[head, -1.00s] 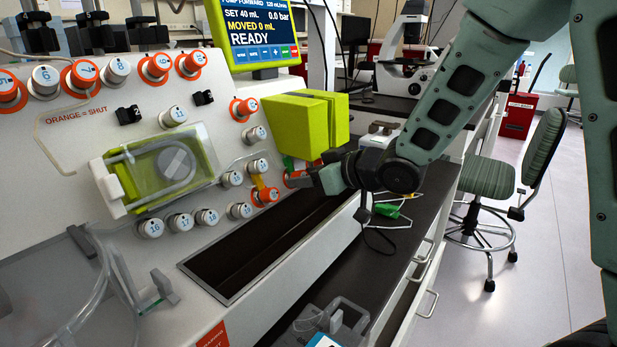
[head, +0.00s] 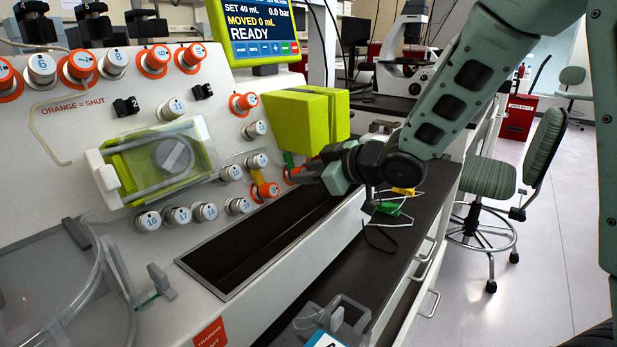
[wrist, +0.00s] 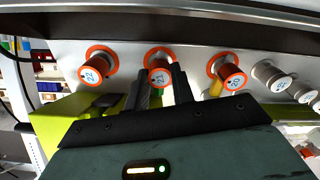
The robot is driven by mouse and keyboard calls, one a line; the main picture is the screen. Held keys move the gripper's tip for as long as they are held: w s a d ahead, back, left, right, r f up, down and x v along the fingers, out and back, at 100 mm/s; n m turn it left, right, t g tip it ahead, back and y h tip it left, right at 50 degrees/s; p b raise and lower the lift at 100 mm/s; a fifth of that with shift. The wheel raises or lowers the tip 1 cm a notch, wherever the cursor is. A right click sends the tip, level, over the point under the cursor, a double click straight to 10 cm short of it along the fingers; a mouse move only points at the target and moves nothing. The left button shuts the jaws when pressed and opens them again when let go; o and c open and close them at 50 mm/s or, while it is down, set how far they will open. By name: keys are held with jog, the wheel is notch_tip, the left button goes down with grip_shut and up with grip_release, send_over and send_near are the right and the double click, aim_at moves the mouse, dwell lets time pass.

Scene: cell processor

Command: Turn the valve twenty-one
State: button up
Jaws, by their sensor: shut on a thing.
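In the head view my gripper (head: 305,175) reaches left to the panel below the green block, and an orange bit of the valve (head: 291,176) shows at the fingertips, the rest hidden. Valve 22 (wrist: 96,67) is to the left in the wrist view and valve 20 (wrist: 231,76) to the right, both with orange collars.
The yellow-green block (head: 300,120) stands out from the panel just above my gripper. A dark open trough (head: 270,235) lies below. White-capped valves (wrist: 272,77) continue to the right in the wrist view. The screen (head: 260,32) reads READY.

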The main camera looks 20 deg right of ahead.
jog(key=shift+n+b, duration=0.55)
jog(key=shift+n, duration=0.65)
jog(key=o, duration=1)
jog(key=shift+r, duration=0.1)
